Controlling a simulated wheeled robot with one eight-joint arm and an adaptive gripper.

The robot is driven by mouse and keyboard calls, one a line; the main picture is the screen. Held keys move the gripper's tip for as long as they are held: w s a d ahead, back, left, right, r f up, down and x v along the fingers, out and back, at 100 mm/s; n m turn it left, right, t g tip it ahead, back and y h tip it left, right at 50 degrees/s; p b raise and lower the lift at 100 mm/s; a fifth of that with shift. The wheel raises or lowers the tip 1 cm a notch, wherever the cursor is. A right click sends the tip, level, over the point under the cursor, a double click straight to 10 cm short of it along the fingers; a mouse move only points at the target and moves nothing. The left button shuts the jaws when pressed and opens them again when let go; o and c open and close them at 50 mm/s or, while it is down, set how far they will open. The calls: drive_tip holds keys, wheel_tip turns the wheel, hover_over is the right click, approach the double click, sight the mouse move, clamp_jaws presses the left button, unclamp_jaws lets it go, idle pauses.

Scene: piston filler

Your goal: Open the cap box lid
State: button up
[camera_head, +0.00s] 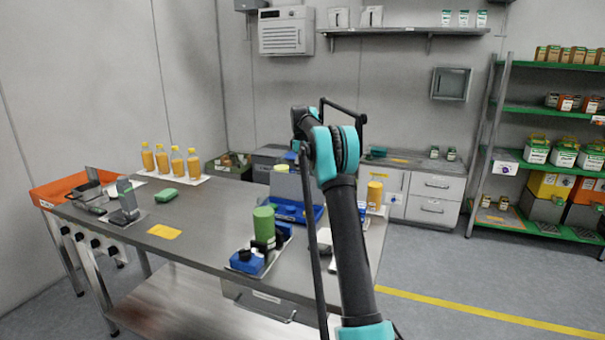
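A blue open-topped box (288,211) stands at the right part of the steel table, with a grey upright panel (292,186) above it. I cannot tell for sure whether this is the cap box or whether the panel is its lid. My arm rises from the bottom right, in front of the table's right end, and bends at a teal and black joint above it. My gripper's fingers do not show; the far end of the arm is hidden behind its own links. The arm also covers part of the area right of the blue box.
Shelves (548,110) stand at the right. Floor at the right is clear.

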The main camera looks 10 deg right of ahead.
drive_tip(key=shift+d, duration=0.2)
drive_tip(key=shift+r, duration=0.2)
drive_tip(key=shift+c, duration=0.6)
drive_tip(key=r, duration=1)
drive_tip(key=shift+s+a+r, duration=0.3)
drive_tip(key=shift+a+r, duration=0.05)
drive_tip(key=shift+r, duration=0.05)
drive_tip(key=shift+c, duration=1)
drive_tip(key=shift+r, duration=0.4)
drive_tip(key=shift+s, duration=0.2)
